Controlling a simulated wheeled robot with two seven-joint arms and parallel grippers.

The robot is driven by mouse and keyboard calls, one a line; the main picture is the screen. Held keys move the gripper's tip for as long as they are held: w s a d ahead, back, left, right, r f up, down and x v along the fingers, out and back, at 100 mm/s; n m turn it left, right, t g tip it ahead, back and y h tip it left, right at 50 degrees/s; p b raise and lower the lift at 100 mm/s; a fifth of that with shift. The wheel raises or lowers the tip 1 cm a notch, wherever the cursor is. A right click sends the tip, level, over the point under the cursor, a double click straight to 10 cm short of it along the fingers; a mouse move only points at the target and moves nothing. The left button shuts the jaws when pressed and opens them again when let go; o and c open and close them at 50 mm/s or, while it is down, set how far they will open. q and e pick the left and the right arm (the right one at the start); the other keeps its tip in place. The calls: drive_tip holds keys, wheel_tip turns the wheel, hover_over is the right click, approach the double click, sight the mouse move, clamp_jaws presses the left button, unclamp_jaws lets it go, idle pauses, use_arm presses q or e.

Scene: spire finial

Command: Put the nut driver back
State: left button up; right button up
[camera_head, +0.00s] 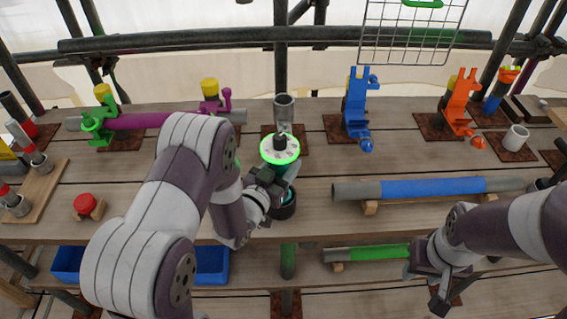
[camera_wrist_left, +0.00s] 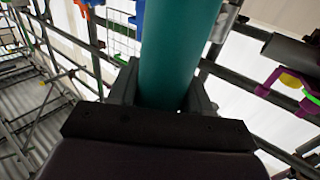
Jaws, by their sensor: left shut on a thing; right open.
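My left gripper (camera_head: 277,185) is shut on a teal cylinder (camera_wrist_left: 180,55), which looks like the nut driver's body. In the left wrist view the cylinder runs up between the two fingers. In the head view my left arm and gripper hide most of it; a dark round ring (camera_head: 284,209) with a little teal shows just below the gripper, over the bench's front part. I cannot tell whether the ring is part of the driver or its holder. My right gripper (camera_head: 440,286) is open and empty, low at the front right.
A white disc with a glowing green rim (camera_head: 280,149) is just behind my left gripper, with a grey upright tube (camera_head: 284,110) behind it. A blue-sleeved pipe (camera_head: 430,188) lies to the right. Blue (camera_head: 357,105) and orange (camera_head: 460,105) clamps stand at the back. A red button (camera_head: 86,204) is at left.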

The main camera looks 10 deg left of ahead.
use_arm(q)
drive_tip(key=shift+r, duration=0.1)
drive_tip(key=o, duration=1.7)
drive_tip(key=shift+f, duration=0.2)
drive_tip(key=shift+f+b, duration=0.55)
drive_tip(key=shift+b, duration=0.05)
drive_tip(key=v, duration=0.9)
drive_tip(key=shift+p, duration=0.4)
